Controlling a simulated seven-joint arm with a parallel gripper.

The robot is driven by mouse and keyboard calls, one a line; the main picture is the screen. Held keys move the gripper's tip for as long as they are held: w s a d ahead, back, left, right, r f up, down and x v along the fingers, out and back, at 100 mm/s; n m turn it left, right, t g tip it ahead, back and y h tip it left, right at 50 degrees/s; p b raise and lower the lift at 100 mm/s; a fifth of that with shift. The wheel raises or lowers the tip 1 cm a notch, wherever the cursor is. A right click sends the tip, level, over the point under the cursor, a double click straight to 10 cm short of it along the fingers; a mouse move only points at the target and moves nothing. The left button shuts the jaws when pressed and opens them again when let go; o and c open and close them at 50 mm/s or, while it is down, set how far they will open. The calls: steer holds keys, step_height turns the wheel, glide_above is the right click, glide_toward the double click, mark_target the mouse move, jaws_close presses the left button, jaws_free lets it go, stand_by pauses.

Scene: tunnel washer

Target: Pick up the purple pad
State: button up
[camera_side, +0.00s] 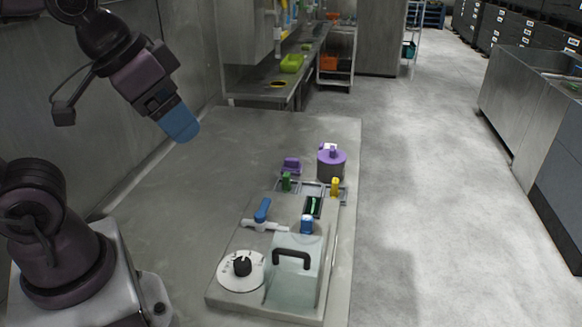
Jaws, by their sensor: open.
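A small purple pad (291,165) with a raised grip on top lies on the grey table, just behind the flat panel. To its right stands a dark cylinder with a purple top (331,158), a separate thing with a small white and purple piece on it. My gripper (182,126) with its blue end is up in the air at the upper left, pointing down and right. It is open, well apart from the pad and to its left. The gap between its fingers is hard to see from this side.
The panel carries a white dial (241,270), a blue-handled valve (263,212), a clear lid with a black handle (292,258), and green (286,182), yellow (335,187) and blue (306,225) pieces. The table (190,190) left of the panel is bare. A wall borders the table's left.

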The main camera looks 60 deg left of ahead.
steer(key=shift+o, duration=0.9)
